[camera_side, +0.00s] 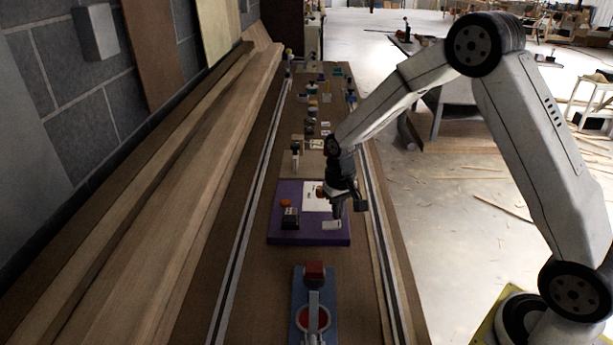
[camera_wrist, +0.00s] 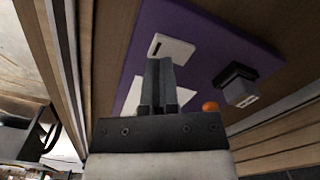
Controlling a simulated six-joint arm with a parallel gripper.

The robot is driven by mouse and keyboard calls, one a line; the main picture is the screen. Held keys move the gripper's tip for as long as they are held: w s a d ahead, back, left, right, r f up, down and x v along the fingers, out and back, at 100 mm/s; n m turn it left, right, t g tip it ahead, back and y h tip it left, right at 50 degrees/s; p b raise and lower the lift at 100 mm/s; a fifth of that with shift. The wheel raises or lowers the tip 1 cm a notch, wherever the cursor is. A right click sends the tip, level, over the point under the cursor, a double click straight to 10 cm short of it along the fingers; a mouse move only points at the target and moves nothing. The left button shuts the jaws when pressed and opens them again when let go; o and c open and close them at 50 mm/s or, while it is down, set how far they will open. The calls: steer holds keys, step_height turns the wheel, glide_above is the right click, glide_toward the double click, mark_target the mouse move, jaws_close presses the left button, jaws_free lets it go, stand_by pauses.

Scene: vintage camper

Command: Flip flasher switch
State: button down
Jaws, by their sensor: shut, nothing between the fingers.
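A purple board (camera_side: 276,236) lies on the bench, and it fills much of the wrist view (camera_wrist: 200,28). A small white plate (camera_side: 332,225) with a dark slot in it (camera_wrist: 178,50) sits near the board's front right corner. A black box (camera_side: 290,219) with a pale face (camera_wrist: 241,93) and an orange knob (camera_side: 285,203) sit on the board's left side. I cannot tell which is the flasher switch. My gripper (camera_side: 338,212) is shut and empty, pointing down just above the board beside the white plate; its fingers (camera_wrist: 160,65) partly cover that plate in the wrist view.
A blue board (camera_side: 299,292) with a red block and red disc lies in front of the purple one. A white sheet (camera_side: 313,191) is on the purple board's far part. Several small objects stand farther back. Rails run along both bench sides.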

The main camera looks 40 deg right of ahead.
mark_target(338, 224)
steer(key=shift+f, duration=1.05)
stand_by(0.9)
steer(key=shift+r, duration=3.55)
steer(key=shift+s, duration=0.1)
steer(key=s+a+n+t, duration=0.1)
steer(key=s+a, duration=0.1)
steer(key=s, duration=0.6)
steer(key=s+a+n+t, duration=0.1)
steer(key=s+a+n, duration=0.1)
steer(key=s, duration=0.7)
steer(key=shift+a+r+t, duration=0.25)
steer(key=shift+t, duration=0.05)
